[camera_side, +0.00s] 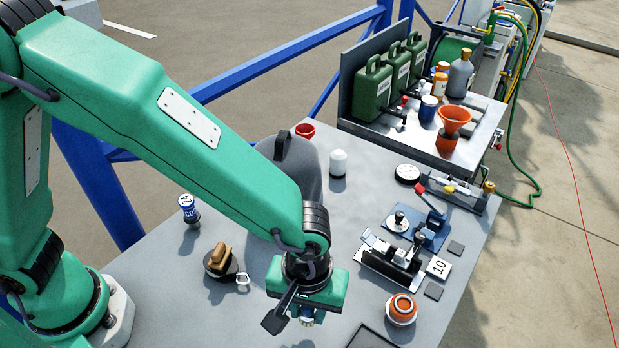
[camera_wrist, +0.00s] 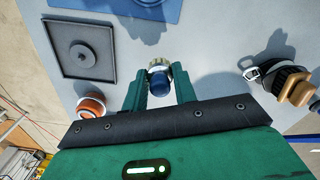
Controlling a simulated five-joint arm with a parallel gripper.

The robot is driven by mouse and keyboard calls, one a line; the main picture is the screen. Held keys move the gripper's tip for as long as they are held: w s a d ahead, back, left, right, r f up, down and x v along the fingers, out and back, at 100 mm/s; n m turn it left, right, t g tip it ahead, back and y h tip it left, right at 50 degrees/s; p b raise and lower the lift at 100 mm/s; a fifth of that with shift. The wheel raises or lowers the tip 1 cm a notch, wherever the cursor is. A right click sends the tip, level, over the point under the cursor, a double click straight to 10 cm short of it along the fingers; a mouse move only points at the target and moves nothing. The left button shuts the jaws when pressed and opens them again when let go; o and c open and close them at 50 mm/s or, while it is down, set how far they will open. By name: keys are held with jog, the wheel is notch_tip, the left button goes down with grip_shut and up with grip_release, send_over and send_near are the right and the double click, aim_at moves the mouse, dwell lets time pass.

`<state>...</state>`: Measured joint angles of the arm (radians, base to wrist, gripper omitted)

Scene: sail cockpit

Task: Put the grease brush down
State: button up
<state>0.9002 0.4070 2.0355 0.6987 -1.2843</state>
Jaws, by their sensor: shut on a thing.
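My gripper (camera_side: 307,312) points down over the grey bench top near its front. In the wrist view its two green fingers (camera_wrist: 160,92) are closed on a small piece with a blue end (camera_wrist: 158,84) and a pale metallic ring. The bristles cannot be made out, and much of the piece is hidden by my gripper. Whether its lower end touches the bench or hangs above it, I cannot tell.
A dark square tray (camera_wrist: 66,67) and an orange-and-white round pot (camera_side: 401,310) stand close by. A wooden-handled item on a black base (camera_side: 222,262) is left. A black clamp fixture (camera_side: 385,265) stands right. Bare bench lies between the wooden-handled item and my gripper.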

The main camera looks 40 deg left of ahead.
aim_at(308, 320)
jog(key=shift+f, duration=1.85)
jog(key=shift+f, duration=0.2)
jog(key=o, duration=0.9)
jog(key=shift+o, duration=0.2)
jog(key=shift+r, duration=0.1)
notch_tip(308, 320, up, 12)
jog(key=shift+r, duration=0.1)
